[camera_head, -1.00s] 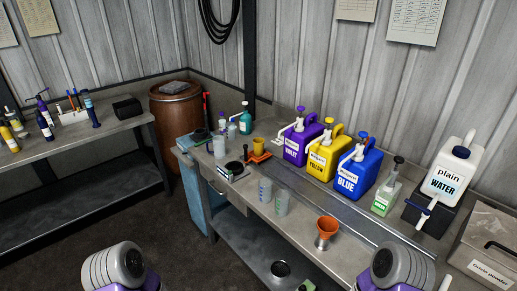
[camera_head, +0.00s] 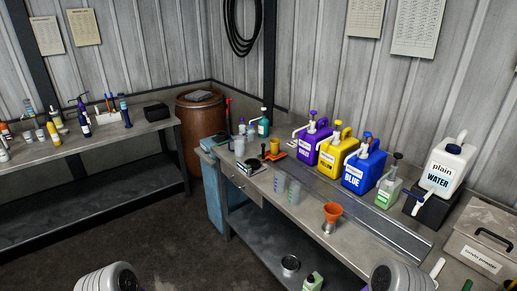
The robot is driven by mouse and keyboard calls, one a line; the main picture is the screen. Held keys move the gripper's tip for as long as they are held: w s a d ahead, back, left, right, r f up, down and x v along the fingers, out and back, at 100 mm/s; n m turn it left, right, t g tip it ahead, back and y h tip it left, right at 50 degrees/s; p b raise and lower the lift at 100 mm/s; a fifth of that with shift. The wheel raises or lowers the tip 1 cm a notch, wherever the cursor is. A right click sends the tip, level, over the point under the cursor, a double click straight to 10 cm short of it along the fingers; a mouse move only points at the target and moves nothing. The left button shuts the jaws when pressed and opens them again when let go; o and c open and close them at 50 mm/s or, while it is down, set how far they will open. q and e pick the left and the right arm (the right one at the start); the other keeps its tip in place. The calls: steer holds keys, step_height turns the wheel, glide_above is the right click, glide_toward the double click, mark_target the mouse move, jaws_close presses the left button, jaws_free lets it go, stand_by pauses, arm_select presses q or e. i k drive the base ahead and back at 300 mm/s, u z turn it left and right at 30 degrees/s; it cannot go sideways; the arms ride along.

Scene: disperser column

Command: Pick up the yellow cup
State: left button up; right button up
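The yellow cup (camera_head: 274,146) is small and stands upright on the workbench (camera_head: 312,211), toward its far left part, in front of the purple jug. An orange object (camera_head: 270,156) lies right at its base; I cannot tell if they touch. Only rounded grey parts of my two arms show at the bottom edge of the head view, well away from the cup. Neither gripper's fingers are in view.
Purple (camera_head: 312,140), yellow (camera_head: 337,150) and blue (camera_head: 364,168) pump jugs line the bench's back. Two clear beakers (camera_head: 293,191) and an orange funnel (camera_head: 332,212) stand nearer. A black-topped scale (camera_head: 252,166) is left of the cup. Open floor lies at front left.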

mark_target(275, 147)
steer(key=u, duration=0.9)
steer(key=i, duration=2.4)
steer(key=z, duration=1.1)
